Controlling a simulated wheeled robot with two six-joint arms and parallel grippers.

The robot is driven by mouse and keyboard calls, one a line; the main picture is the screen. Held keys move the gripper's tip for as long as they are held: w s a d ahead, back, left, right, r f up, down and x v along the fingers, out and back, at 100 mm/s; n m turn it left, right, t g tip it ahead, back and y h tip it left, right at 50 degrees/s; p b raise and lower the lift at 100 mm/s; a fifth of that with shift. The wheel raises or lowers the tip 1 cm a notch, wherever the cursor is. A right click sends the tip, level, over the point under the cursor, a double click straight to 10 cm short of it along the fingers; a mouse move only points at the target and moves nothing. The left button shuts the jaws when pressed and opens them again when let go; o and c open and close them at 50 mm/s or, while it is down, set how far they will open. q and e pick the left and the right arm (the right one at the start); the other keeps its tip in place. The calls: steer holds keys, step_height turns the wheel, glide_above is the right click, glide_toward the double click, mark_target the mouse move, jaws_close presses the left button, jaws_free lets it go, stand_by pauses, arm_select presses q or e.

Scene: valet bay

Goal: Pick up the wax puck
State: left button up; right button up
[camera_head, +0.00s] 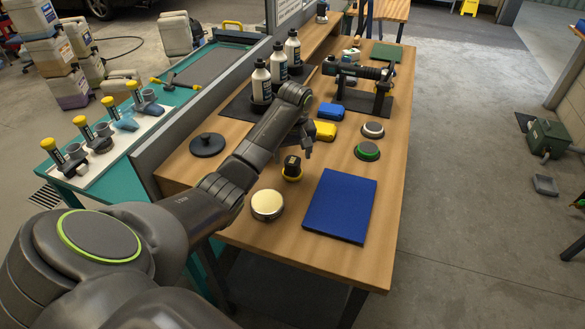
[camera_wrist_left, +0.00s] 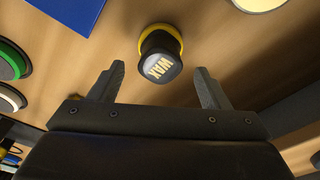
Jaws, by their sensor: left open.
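The wax puck (camera_head: 292,168) is a small black cylinder with a yellow base ring, standing on the wooden bench just below my left gripper in the head view. In the left wrist view the wax puck (camera_wrist_left: 161,53) shows its grey top marked WAX, beyond and between the fingertips. My left gripper (camera_head: 308,148) is open and empty, its two fingers (camera_wrist_left: 160,78) apart and not touching the puck. My right gripper is not in view.
A blue mat (camera_head: 341,205) lies right of the puck. A round cream-topped tin (camera_head: 268,205) stands in front, a black lidded disc (camera_head: 207,145) left.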

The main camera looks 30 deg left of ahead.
mark_target(293, 160)
arm_select(q)
step_height(293, 160, down, 3)
steer(key=shift+w+a+f, duration=0.1)
steer(key=shift+f, duration=0.05)
steer(key=shift+c, duration=0.2)
steer(key=c, duration=1)
step_height(293, 160, up, 10)
steer(key=shift+r, duration=0.1)
steer(key=o, duration=0.3)
steer(key=c, duration=0.3)
